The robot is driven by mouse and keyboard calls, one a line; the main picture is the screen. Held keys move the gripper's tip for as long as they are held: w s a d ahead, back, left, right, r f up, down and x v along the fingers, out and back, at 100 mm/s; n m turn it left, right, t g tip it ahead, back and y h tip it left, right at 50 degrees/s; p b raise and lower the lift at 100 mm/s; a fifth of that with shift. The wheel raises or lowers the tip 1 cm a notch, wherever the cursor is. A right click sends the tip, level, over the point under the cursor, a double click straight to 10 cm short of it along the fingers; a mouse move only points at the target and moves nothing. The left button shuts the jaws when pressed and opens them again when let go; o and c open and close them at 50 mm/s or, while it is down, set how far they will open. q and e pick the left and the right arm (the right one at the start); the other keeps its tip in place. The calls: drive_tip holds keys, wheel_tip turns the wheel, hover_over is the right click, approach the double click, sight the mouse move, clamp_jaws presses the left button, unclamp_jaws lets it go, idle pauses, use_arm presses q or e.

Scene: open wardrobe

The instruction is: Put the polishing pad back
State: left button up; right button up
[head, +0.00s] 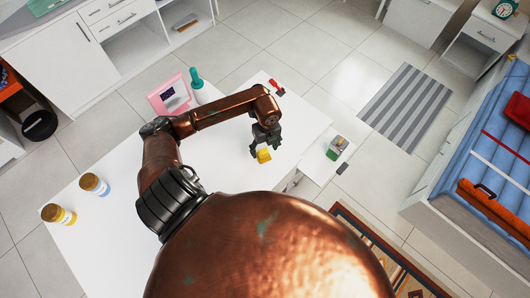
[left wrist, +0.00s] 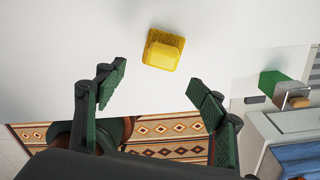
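A yellow block with a darker yellow base, which I take for the polishing pad (head: 264,156), lies on the white tabletop (head: 225,165) near its right edge. It also shows in the left wrist view (left wrist: 163,50), just beyond my fingers. My left gripper (head: 265,143) is right by the pad in the head view. In the left wrist view my left gripper (left wrist: 157,82) is open with nothing between its fingers. My right gripper is in neither view.
A pink-framed item (head: 168,95), a teal-topped bottle (head: 197,85) and a red item (head: 275,86) are at the back.

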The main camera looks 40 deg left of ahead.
use_arm(q)
wheel_tip(320, 180, up, 8)
drive_tip(key=shift+r, duration=0.2)
